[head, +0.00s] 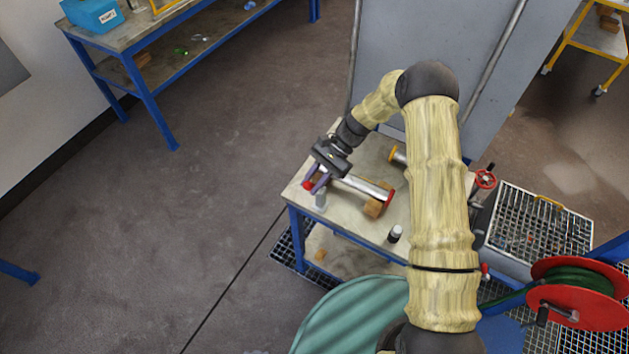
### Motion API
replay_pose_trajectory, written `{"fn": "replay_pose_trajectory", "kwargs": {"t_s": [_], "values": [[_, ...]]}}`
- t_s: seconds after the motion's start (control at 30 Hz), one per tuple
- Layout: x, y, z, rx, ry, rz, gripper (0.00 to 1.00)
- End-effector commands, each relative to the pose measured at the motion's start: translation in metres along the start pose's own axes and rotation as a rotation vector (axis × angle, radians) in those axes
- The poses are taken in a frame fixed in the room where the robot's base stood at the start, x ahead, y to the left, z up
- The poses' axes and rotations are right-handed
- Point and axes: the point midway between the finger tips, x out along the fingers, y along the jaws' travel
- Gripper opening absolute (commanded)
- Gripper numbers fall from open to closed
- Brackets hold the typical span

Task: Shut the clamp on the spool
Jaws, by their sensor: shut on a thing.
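The spool (362,187) is a shiny metal tube lying on the bench, with a red flange or cap at its right end and a wooden block (374,208) under that end. Its left end is partly hidden by my gripper (317,182). My gripper reaches down over that left end, with its purple fingers shut on what seems to be the clamp. A red part (308,186) shows beside the fingers. The clamp is too small and covered to tell how far it is closed.
Another orange-ended tube (397,155) lies behind. A grey panel (470,60) stands behind the bench. A red hose reel (578,293) is at right.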

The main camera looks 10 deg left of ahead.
Motion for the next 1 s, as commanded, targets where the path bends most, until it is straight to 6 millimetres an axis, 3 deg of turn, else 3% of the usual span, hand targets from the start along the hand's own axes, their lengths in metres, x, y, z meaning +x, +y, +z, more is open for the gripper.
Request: {"fn": "replay_pose_trajectory", "kwargs": {"t_s": [0.07, 0.1, 0.2, 0.63, 0.77, 1.0], "values": [[-0.001, 0.0, 0.0, 0.0, 0.001, -0.001, 0.0], [-0.001, 0.0, 0.0, 0.0, 0.001, -0.001, 0.27], [-0.001, 0.0, 0.0, 0.0, 0.001, -0.002, 0.45], [-0.009, 0.0, -0.002, -0.001, 0.003, -0.003, 0.45], [-0.025, 0.0, -0.003, -0.001, 0.004, -0.005, 0.45], [-0.072, 0.0, -0.004, -0.001, 0.006, -0.006, 0.45]]}}
